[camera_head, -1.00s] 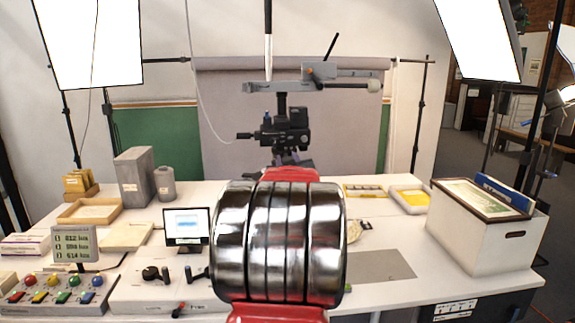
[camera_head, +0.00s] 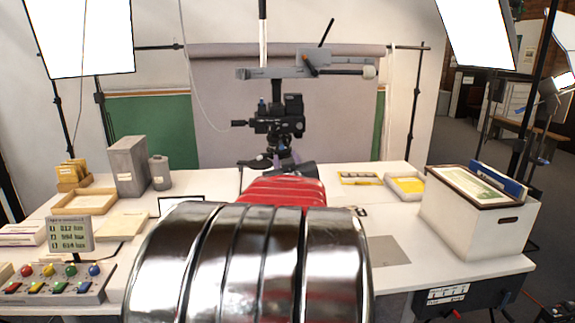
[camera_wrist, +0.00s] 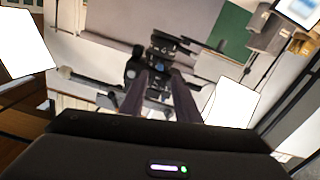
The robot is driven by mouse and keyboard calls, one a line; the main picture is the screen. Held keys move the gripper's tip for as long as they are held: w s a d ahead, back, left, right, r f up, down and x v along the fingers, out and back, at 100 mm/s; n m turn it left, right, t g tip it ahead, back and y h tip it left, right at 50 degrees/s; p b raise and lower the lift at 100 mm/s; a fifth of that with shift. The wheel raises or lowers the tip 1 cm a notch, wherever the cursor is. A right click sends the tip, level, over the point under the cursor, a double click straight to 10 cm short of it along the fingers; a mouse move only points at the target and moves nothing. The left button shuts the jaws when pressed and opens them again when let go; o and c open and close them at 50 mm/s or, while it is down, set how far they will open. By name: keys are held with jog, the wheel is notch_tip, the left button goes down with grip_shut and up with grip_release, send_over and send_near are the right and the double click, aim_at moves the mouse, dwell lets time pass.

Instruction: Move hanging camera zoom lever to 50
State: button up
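The hanging black camera (camera_head: 279,118) is below a grey horizontal bar (camera_head: 300,72) at the back of the table. I cannot tell which part is the zoom lever, and no scale reading is legible. In the wrist view my gripper (camera_wrist: 162,75) shows two dark fingers with a gap between them, with the camera (camera_wrist: 155,62) beyond. My gripper appears open and empty. In the head view my arm largely hides it.
A white box (camera_head: 475,222) stands at the right. A button console (camera_head: 55,283), a lux display (camera_head: 70,233), an open tray (camera_head: 86,202) and grey boxes (camera_head: 128,165) fill the left. My arm hides the table's centre. Lamp panels (camera_head: 78,35) hang at both sides.

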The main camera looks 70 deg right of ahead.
jog(key=v, duration=0.3)
dwell(0.7)
jog(key=w+a+f+n+t+y, duration=0.1)
jog(key=w+a+f+n+y, duration=0.2)
jog(key=w+a, duration=0.9)
jog(key=w+a+f+n+t+y, duration=0.1)
jog(key=w+a+n+y, duration=0.3)
jog(key=w+a, duration=0.75)
jog(key=s+a+f+n+g+y, duration=0.1)
jog(key=s+a+f+y, duration=0.2)
jog(key=a, duration=0.8)
jog(key=s+a+f+n+g+y, duration=0.1)
jog(key=s+a+f+g+y, duration=0.1)
jog(key=s+a+f, duration=0.3)
jog(key=s+a+f+n+g+y, duration=0.1)
jog(key=s+a+f+y, duration=0.2)
jog(key=a, duration=1.5)
jog(key=s+f, duration=0.2)
jog(key=s, duration=0.3)
jog(key=shift+s+g+y, duration=0.4)
jog(key=shift+f, duration=0.1)
